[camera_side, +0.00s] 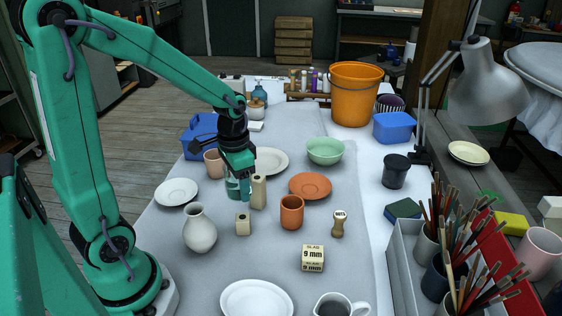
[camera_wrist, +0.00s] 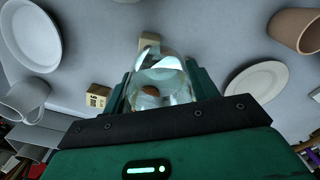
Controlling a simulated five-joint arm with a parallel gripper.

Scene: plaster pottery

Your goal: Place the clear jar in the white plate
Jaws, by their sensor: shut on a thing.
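My gripper (camera_side: 240,188) is shut on the clear jar (camera_wrist: 160,75), which shows between the two fingers in the wrist view. In the side view the jar (camera_side: 232,188) is partly hidden by a finger, and I cannot tell whether its base touches the table. Several white plates are in view: one (camera_side: 176,191) left of my gripper, one (camera_side: 270,160) behind it, and a larger one (camera_side: 255,299) at the front edge. The wrist view shows a white plate at upper left (camera_wrist: 30,35) and one at right (camera_wrist: 256,82).
A beige block (camera_side: 258,191) stands close right of my gripper, with a smaller block (camera_side: 243,223) in front. A white vase (camera_side: 199,230), terracotta cup (camera_side: 291,212), orange saucer (camera_side: 311,186) and green bowl (camera_side: 325,151) stand around. A pink cup (camera_side: 213,163) is behind left.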

